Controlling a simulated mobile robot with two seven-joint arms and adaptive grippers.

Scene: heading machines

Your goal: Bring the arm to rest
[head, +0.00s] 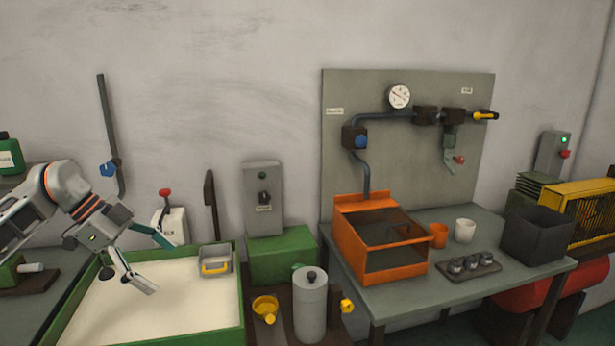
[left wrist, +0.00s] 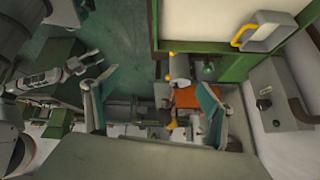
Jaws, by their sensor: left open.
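My left gripper (head: 160,265) is in the head view at the left, above the pale bed of a green-edged tray (head: 243,300). Its two fingers are spread apart and nothing is between them. In the left wrist view the same open fingers (left wrist: 158,88) frame a clear gap, with the distant bench area behind. My left arm comes in from the left edge, bent downward at the wrist. A pale arm with a small gripper (left wrist: 86,64), which looks like my right one, shows at the left of the left wrist view; its jaws are too small to read.
A grey bin with a yellow handle (head: 215,261) sits in the tray's back right corner. A grey cylinder (head: 311,305) and a yellow funnel (head: 265,308) stand to its right. An orange box (head: 352,240) is on the right table. The tray's middle is bare.

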